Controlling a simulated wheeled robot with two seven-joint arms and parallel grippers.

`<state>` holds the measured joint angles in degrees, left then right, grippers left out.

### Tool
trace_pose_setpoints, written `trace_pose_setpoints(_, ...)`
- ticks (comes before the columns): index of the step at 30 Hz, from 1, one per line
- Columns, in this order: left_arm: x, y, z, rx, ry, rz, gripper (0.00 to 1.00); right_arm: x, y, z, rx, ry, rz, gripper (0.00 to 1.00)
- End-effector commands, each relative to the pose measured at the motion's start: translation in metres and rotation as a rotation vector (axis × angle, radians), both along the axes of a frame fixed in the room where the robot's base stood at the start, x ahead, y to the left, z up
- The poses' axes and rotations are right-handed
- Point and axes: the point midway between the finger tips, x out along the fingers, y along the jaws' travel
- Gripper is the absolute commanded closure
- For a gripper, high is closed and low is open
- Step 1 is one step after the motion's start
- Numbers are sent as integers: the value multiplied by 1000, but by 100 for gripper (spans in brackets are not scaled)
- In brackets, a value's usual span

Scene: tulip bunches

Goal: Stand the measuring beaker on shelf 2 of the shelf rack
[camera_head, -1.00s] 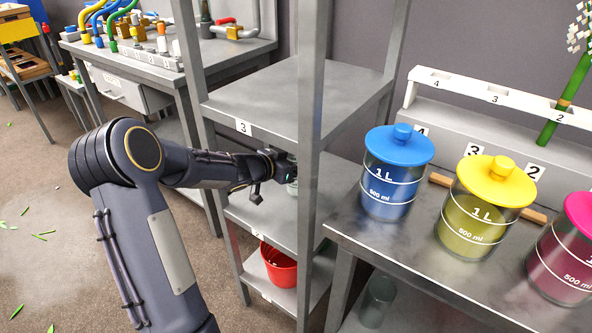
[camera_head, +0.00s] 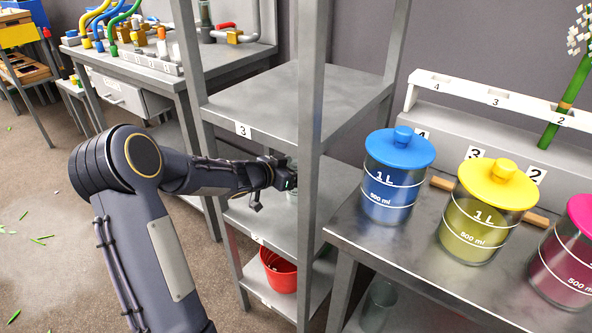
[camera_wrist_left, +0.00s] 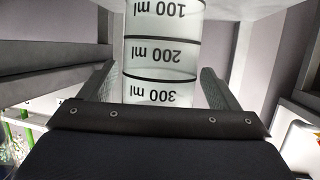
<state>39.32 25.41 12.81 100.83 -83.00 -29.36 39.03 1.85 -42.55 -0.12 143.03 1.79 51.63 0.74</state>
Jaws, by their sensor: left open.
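The measuring beaker (camera_wrist_left: 163,50) is clear with black rings and 100, 200 and 300 ml marks, upside down in the left wrist view. In the head view a small part of the beaker (camera_head: 292,194) shows behind a rack post. My left gripper (camera_head: 287,180) is inside the shelf rack (camera_head: 309,150), above shelf 2 (camera_head: 270,222) and below shelf 3 (camera_head: 295,100). It is open, its fingers on either side of the beaker with narrow gaps. The beaker's base is hidden in the head view, so I cannot tell whether it touches the shelf. My right gripper is not in view.
A red pot (camera_head: 279,272) stands on the lowest shelf. Right of the rack is a metal table (camera_head: 405,235) with blue (camera_head: 395,175), yellow (camera_head: 480,215) and pink (camera_head: 570,250) lidded jars. Another clear vessel (camera_head: 378,304) stands below that table. Rack posts stand close to my left arm.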

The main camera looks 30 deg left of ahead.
Motion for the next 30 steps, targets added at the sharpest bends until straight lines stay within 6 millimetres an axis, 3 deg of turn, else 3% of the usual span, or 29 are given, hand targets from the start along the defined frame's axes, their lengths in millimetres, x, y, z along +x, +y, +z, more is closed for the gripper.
trace_pose_setpoints(16,-93,28,38,1,1,4,16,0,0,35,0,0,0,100)
trace_pose_setpoints(25,-108,31,44,7,0,12,16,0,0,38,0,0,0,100)
trace_pose_setpoints(30,-109,32,82,89,11,188,16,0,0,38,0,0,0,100)
